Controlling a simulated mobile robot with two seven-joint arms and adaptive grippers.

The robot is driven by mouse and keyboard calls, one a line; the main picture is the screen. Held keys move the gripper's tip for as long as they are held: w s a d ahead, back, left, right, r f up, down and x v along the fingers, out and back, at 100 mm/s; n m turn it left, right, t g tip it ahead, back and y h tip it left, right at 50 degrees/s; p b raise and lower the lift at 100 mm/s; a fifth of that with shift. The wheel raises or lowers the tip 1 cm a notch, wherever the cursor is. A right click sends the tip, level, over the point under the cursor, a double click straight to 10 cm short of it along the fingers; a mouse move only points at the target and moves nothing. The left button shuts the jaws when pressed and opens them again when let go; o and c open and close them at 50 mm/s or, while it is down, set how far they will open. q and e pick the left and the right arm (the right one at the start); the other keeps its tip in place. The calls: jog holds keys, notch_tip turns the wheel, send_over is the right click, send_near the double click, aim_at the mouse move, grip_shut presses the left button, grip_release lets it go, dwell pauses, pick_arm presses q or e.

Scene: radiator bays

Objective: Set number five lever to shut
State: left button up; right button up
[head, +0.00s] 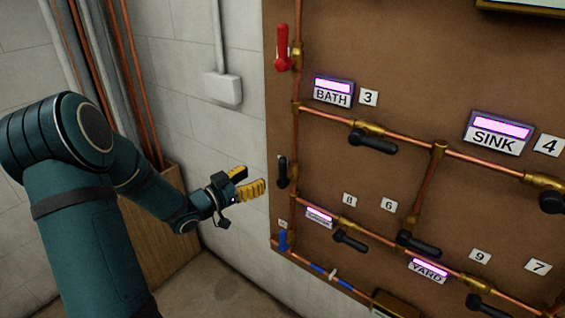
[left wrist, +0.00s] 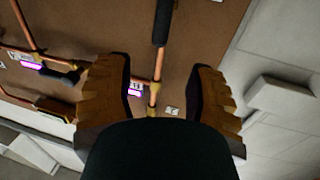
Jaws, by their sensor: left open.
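No tag reading 5 is legible. A black lever (head: 283,172) lies along the upright copper pipe at the board's left edge, with no readable number beside it. A black lever, apparently the same one, shows at the top of the left wrist view (left wrist: 162,22), in line with its pipe. A small tag (head: 283,224) above the blue lever (head: 282,241) is too small to read. My left gripper (head: 245,181) is open and empty, left of the black lever and apart from it in the picture. In the left wrist view its fingers (left wrist: 160,85) are spread. My right gripper is not seen.
The brown board (head: 340,35) carries copper pipes, a red lever (head: 283,48) and several other black levers, with tags 3 (head: 368,97), 4 (head: 548,144), 6 (head: 388,205), 7 (head: 537,266), 8 (head: 349,199) and 9 (head: 480,256). A white wall box (head: 222,88) is left of the board.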

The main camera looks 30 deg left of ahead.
aim_at(283, 163)
pick_arm(q)
jog(key=x, duration=1.1)
jog(key=shift+w+f, duration=0.1)
jog(key=shift+w, duration=0.05)
grip_shut()
